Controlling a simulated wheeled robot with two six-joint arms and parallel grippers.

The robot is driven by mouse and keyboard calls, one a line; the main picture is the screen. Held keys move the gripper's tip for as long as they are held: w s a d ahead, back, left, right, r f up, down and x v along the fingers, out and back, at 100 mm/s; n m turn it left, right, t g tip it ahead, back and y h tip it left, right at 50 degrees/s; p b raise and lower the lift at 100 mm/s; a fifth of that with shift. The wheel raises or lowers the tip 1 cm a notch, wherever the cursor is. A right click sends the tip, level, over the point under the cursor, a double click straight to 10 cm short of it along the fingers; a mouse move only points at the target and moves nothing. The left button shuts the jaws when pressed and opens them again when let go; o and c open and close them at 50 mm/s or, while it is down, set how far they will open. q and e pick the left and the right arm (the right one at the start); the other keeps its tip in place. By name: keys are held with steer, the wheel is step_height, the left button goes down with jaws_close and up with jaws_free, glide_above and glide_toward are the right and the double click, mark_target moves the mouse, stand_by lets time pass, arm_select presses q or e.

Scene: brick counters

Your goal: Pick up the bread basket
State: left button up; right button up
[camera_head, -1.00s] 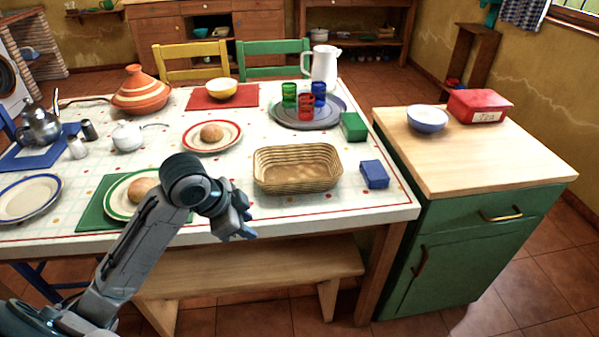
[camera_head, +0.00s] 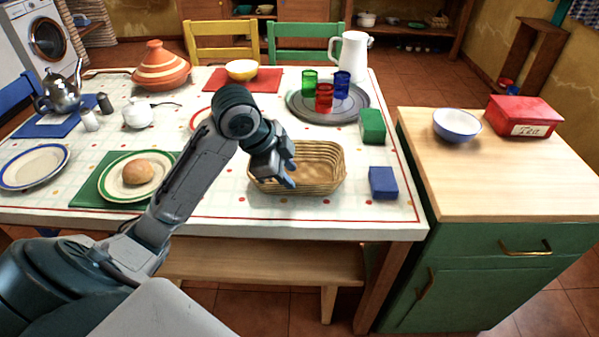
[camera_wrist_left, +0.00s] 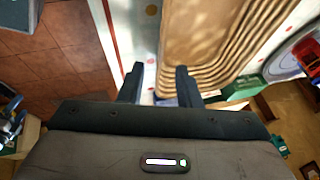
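The bread basket (camera_head: 326,183) is an oval woven tan basket, empty, standing near the front edge of the dining table. My left gripper (camera_head: 290,172) is at the left part of the basket and hides some of its left rim. In the left wrist view the two fingers of the left gripper (camera_wrist_left: 158,82) are apart with nothing held between them. The ribbed basket wall (camera_wrist_left: 235,45) lies above and to the right of the fingers there. I cannot tell whether a finger touches it.
A blue box (camera_head: 383,183) and a green box (camera_head: 372,126) stand right of the basket. A grey tray (camera_head: 300,102) with coloured glasses is behind it. A plate with a bread roll (camera_head: 138,172) is at left. A bench (camera_head: 260,262) stands in front.

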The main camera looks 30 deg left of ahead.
mark_target(302, 189)
arm_select(q)
steer(key=shift+x, duration=1.25)
steer(key=shift+b+x, duration=0.7)
steer(key=shift+x, duration=1.6)
steer(key=shift+w+d, duration=0.1)
steer(key=shift+d, duration=0.1)
arm_select(e)
steer(key=shift+w+a+f+t+y, duration=0.4)
steer(key=shift+w+a+f+t, duration=0.25)
steer(key=shift+f, duration=0.25)
arm_select(q)
steer(key=shift+r, duration=0.1)
steer(key=shift+c, duration=0.2)
jaws_close()
